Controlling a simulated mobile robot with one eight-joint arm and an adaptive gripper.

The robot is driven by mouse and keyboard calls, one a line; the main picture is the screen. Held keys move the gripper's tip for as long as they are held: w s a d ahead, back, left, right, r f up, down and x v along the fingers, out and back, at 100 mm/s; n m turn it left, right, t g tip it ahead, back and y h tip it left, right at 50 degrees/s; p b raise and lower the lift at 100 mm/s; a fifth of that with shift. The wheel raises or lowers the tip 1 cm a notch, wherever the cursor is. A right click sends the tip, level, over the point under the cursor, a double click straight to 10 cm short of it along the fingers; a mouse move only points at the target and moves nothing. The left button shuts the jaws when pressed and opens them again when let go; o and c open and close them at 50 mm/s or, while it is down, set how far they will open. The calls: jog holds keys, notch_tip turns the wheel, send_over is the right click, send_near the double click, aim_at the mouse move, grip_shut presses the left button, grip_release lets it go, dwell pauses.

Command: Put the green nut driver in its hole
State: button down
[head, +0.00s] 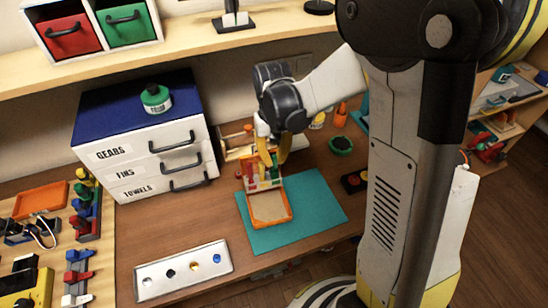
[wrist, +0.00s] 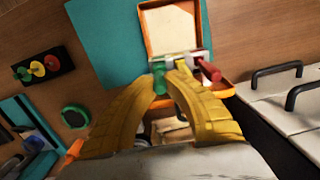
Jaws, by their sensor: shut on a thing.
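An open orange case (head: 289,212) lies on the teal mat, its flat tan-lined half toward the front. The wrist view also shows the case (wrist: 143,30). At its far half is an upright rack with coloured drivers. My yellow-fingered gripper (head: 272,157) is over this rack. In the wrist view, my gripper (wrist: 163,80) is shut on the green nut driver (wrist: 158,82), whose green handle shows between the fingertips. A red driver (wrist: 209,70) is close to the right finger. The hole and the driver's lower end are hidden.
The teal mat (head: 312,200) has free room around the case. A white drawer cabinet (head: 150,160) stands left. A white strip with coloured dots (head: 180,272) lies in front. A round green tub (head: 341,145) and a black block with coloured knobs (head: 353,182) are right.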

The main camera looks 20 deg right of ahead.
jog(key=shift+f, duration=0.35)
jog(key=c, duration=1)
grip_release()
jog(key=shift+o, duration=0.2)
jog(key=shift+w+r+p, duration=0.2)
jog(key=shift+r+p, duration=1.95)
jog(key=shift+r, duration=1.4)
jog(key=s+r+n+t+b, duration=0.1)
jog(key=s+t+b, duration=0.7)
jog(key=s+b, duration=0.3)
jog(key=shift+s+r, duration=0.4)
jog(key=shift+s, duration=0.65)
